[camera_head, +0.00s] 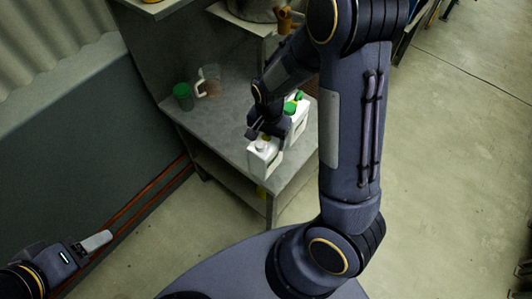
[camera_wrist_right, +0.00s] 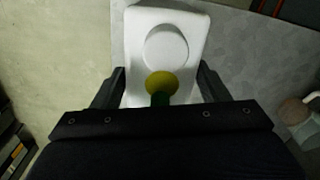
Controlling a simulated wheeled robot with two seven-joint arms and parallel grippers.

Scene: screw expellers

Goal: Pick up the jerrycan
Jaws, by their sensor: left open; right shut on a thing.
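A white jerrycan (camera_head: 263,160) with a white cap is at the front edge of the grey table. My right gripper (camera_head: 265,136) is over its top, shut on it. In the right wrist view the jerrycan (camera_wrist_right: 166,45) lies between the two fingers (camera_wrist_right: 162,86). A yellow-green rounded part shows between the fingers, partly hidden by the gripper body. I cannot tell whether the jerrycan's base touches the table. My left gripper (camera_head: 97,242) is open and empty at the lower left, away from the table.
On the grey table (camera_head: 225,130), a second white container with a green cap (camera_head: 290,107) stands behind the wrist. A green-lidded jar (camera_head: 183,96) and a clear jug (camera_head: 208,82) stand at the left. Open floor (camera_head: 450,180) lies to the right.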

